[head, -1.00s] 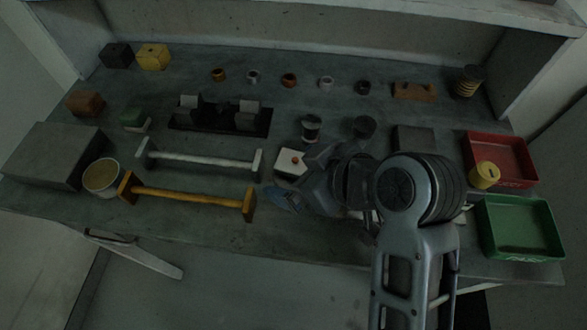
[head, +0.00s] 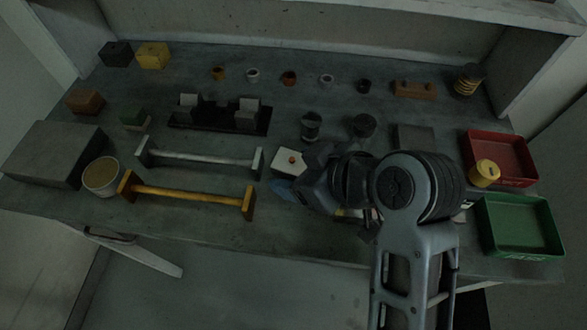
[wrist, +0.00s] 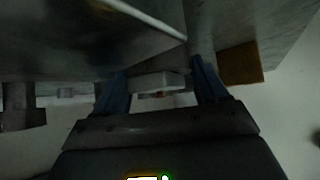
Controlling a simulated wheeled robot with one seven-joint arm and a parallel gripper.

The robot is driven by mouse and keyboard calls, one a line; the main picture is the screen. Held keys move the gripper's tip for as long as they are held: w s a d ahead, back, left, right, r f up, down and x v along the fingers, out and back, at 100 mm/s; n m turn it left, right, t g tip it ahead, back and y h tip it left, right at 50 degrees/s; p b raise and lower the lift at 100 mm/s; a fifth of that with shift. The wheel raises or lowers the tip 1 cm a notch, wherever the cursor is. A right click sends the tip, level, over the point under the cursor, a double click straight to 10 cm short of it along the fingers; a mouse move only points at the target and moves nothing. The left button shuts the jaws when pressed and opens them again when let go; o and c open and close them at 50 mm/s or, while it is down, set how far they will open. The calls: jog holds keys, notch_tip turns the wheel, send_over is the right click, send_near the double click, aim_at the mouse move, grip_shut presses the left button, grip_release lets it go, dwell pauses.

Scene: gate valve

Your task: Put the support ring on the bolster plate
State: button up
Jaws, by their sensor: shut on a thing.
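My gripper (head: 285,190) is at the table's front middle, pointing left, beside the yellow bar stand's right end. Its blue fingers (wrist: 161,85) stand apart in the wrist view. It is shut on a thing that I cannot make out. I cannot pick out the support ring with certainty. Small rings stand in a row at the back, including an orange one (head: 289,78), a white one (head: 326,81) and a dark one (head: 363,86). A flat dark grey plate (head: 415,137) lies right of centre and may be the bolster plate; I cannot be sure.
A white block with a red knob (head: 289,161) sits just behind my gripper. The grey bar stand (head: 205,160) and yellow bar stand (head: 190,195) are to the left. Two dark cylinders (head: 311,125) stand behind. Red (head: 520,160) and green (head: 520,228) trays are at right.

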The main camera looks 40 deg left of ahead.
jog(key=shift+c, duration=0.9)
jog(key=shift+r, duration=0.15)
jog(key=shift+r, duration=1.7)
jog(key=shift+d+r+b, duration=0.15)
jog(key=shift+r+b, duration=0.15)
jog(key=shift+r, duration=0.05)
jog(key=d+f+v, duration=0.2)
jog(key=v, duration=1)
jog(key=shift+w+d+r+b, duration=0.25)
jog(key=shift+b, duration=0.15)
jog(key=shift+d, duration=0.1)
